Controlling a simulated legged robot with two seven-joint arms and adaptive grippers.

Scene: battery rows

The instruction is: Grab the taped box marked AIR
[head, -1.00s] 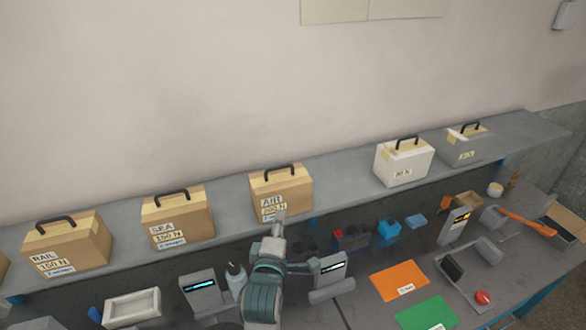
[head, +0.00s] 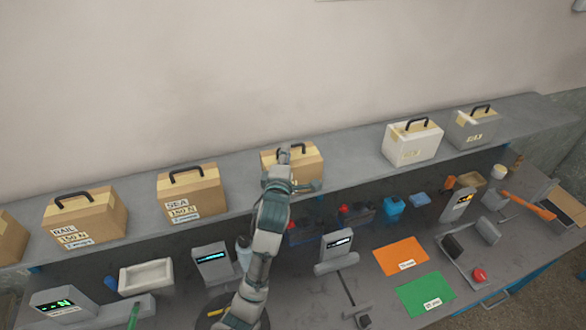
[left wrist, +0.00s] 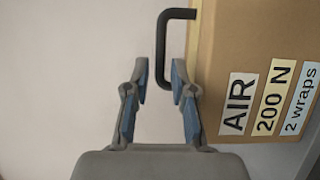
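The AIR box (head: 308,169) is a tan taped carton on the long shelf, partly hidden behind my left gripper in the head view. In the left wrist view the AIR box (left wrist: 240,50) shows labels reading AIR, 200 N and 2 wraps. Its black handle (left wrist: 163,45) stands off the box's top. My right gripper is not in view.
On the same grey shelf (head: 350,160) stand the SEA box (head: 192,192), the RAIL box (head: 85,217), a white box (head: 412,145) and a grey box (head: 474,128). The bench below holds a white tray (head: 147,276), orange mat (head: 402,256), green mat (head: 426,294) and several devices.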

